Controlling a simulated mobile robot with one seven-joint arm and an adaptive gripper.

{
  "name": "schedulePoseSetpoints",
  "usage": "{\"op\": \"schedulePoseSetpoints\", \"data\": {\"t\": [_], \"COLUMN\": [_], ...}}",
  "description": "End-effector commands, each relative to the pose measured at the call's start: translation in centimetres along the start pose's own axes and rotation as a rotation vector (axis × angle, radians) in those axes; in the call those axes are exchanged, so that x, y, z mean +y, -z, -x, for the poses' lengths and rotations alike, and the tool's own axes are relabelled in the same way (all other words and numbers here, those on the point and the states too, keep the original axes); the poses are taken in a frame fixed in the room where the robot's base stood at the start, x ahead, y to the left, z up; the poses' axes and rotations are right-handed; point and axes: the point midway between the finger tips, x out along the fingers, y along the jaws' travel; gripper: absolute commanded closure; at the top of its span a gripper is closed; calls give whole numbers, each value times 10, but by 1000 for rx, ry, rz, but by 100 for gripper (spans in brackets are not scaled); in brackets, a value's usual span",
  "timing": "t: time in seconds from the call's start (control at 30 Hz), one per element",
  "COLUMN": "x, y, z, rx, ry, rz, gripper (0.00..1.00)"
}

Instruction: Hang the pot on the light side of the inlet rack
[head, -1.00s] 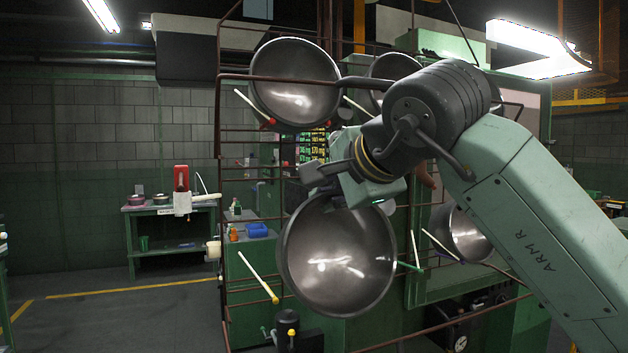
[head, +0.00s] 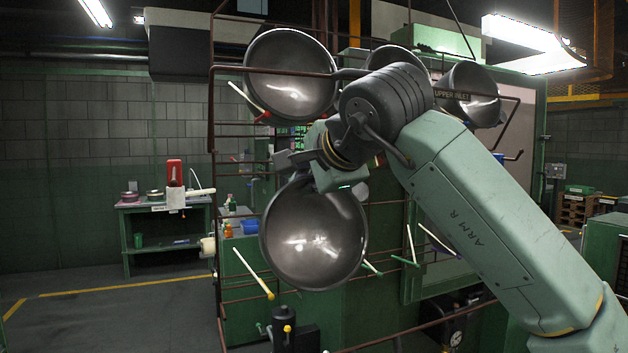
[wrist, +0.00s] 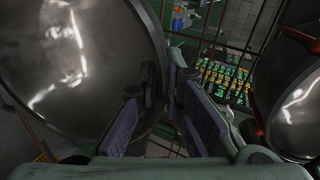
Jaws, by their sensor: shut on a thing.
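The pot (head: 312,240), a dark grey metal bowl, hangs from my gripper (head: 297,165) in front of the rack, its hollow facing the camera. In the wrist view my gripper (wrist: 165,95) shows its two dark pads near the rim of the pot (wrist: 75,75); the exact grip point is hard to see. The rack (head: 212,120) is a rusty wire frame. Which side is the light side I cannot tell.
Several pots hang high on the rack: one at upper left (head: 288,75), one partly behind my arm (head: 400,58), one at upper right (head: 470,92). A green side table (head: 160,208) stands at the left.

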Motion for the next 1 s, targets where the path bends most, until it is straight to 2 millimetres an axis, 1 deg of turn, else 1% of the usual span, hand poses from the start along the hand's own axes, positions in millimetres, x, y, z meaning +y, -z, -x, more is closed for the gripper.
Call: {"op": "schedulePoseSetpoints", "data": {"t": [0.87,1.0], "x": [-12,-7], "y": [-2,-2], "z": [-81,-94], "rx": [-2,-2], "ry": [4,3], "rz": [1,0], "gripper": [100,100]}}
